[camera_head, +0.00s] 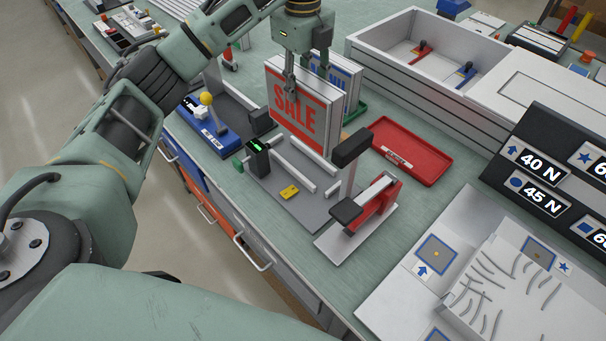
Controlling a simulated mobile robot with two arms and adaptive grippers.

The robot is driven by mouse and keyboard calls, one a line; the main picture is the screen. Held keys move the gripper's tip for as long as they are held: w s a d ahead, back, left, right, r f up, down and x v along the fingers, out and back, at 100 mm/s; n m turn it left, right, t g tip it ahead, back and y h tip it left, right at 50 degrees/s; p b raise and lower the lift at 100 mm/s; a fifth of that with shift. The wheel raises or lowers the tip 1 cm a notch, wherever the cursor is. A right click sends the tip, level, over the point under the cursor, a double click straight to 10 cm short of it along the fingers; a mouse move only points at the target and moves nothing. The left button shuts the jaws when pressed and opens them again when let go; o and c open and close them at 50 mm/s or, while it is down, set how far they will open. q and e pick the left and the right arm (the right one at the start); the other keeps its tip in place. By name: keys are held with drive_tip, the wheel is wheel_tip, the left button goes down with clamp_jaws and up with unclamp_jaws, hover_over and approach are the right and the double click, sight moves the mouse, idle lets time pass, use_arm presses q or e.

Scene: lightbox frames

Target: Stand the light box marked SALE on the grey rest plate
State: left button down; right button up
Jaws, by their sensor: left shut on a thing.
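The light box marked SALE (294,110) is a white panel with red letters and a red border. My left gripper (305,80) is shut on its top edge from above, one finger down the front face. The box hangs upright over a grey plate (300,208) with white rails, which looks like the rest plate. The box's lower edge is near the rails; I cannot tell whether it touches. A second light box with blue letters (343,82) stands just behind, partly hidden by the SALE box. My right gripper is not in view.
A black-padded clamp stand with a red part (376,205) stands close to the plate's right. A red tray (412,152) lies behind it. A blue base with a yellow-knobbed lever (215,135) is at the left. A grey open box (380,60) fills the back right.

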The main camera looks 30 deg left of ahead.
sight(302, 129)
use_arm(q)
wheel_tip(302, 129, down, 3)
drive_tip(key=shift+r+b, duration=0.2)
drive_tip(key=shift+b, duration=0.3)
drive_tip(key=shift+f, duration=0.3)
wheel_tip(302, 129, down, 9)
drive_tip(key=p, duration=0.3)
drive_tip(key=shift+f, duration=0.3)
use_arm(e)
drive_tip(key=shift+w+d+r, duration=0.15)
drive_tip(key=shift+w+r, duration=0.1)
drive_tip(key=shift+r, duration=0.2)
use_arm(q)
drive_tip(key=shift+f, duration=0.1)
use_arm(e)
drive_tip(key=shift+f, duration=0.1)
use_arm(q)
drive_tip(key=c, duration=1.1)
unclamp_jaws()
drive_tip(key=shift+s, duration=0.1)
